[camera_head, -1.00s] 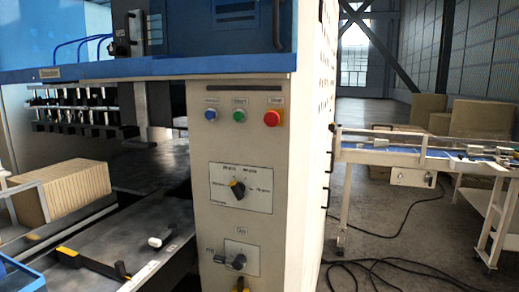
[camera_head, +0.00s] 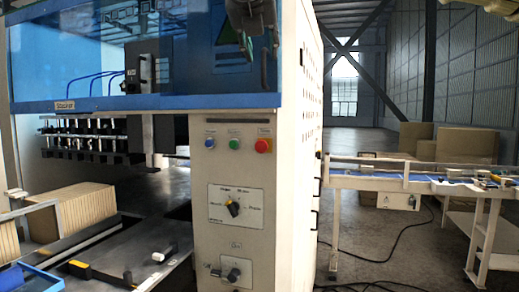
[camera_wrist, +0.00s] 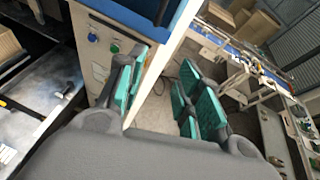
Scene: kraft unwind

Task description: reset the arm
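My gripper (camera_head: 262,50) hangs at the top of the head view, in front of the machine's blue window. In the wrist view my gripper (camera_wrist: 158,95) shows two dark fingers with teal pads, spread apart with nothing between them. The machine's pale control panel (camera_head: 215,170) stands below it in the head view. It carries a blue button (camera_head: 210,143), a green button (camera_head: 234,144) and a red button (camera_head: 263,145). Below them are an upper dial (camera_head: 233,208) and a lower dial (camera_head: 233,275). The gripper is apart from the panel.
A stack of cardboard sheets (camera_head: 75,215) stands at the left inside the machine. A conveyor (camera_head: 400,182) runs at the right, with cardboard boxes (camera_head: 460,150) behind it. Black cables (camera_head: 400,235) lie on the floor there. Grey floor is open in the back.

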